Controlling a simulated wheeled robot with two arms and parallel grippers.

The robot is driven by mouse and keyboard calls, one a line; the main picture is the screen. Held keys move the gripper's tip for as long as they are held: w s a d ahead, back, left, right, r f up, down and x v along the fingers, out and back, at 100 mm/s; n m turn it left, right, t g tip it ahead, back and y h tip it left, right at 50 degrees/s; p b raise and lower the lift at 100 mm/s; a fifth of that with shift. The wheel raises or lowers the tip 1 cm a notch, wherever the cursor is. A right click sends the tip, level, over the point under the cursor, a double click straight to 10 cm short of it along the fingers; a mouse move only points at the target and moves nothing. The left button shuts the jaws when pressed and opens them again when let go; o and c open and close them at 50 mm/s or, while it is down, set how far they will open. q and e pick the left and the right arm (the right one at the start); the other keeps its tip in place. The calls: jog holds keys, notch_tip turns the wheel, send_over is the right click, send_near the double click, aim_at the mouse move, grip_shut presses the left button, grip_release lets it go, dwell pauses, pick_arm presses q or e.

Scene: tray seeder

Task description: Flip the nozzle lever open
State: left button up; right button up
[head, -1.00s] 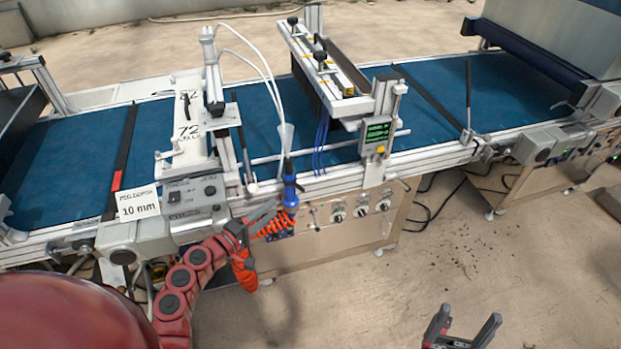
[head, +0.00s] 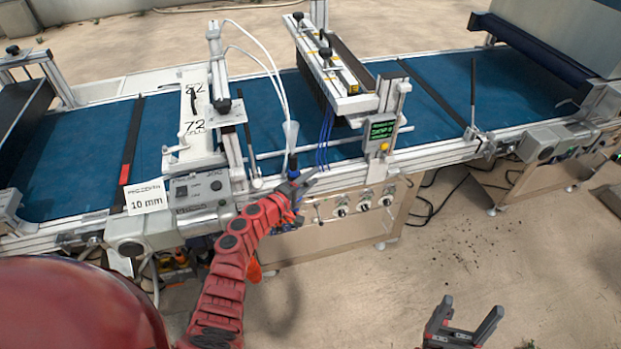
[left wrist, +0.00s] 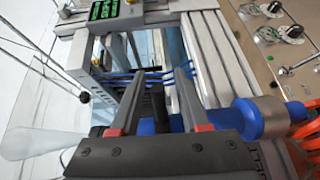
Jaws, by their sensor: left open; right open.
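The blue nozzle (head: 292,163) with its pale cone tip (head: 291,132) stands at the belt's near edge in the head view, partly hidden by my left gripper (head: 302,182). In the left wrist view the blue nozzle body (left wrist: 245,118) lies across the picture just beyond the jaw base, its pale cone (left wrist: 35,142) to the left. My left gripper (left wrist: 157,103) is open, with a dark upright piece between its fingers. I cannot tell if that is the lever, or whether a finger touches it. My right gripper (head: 470,325) is open and empty, above the floor at the bottom right.
The blue belt (head: 240,130) runs behind the nozzle. A small green display (head: 381,130) stands right of it, and blue tubes (head: 326,135) hang between. Several knobs (head: 341,209) sit on the front panel below. An orange coiled hose (left wrist: 303,135) leaves the nozzle.

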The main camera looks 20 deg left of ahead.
pick_arm(q)
grip_shut()
dwell(0.3)
jog(key=shift+w+n+t+y, duration=0.3)
jog(key=shift+n+y, duration=0.3)
jog(key=shift+y, duration=0.4)
grip_release()
jog(key=shift+a, duration=0.1)
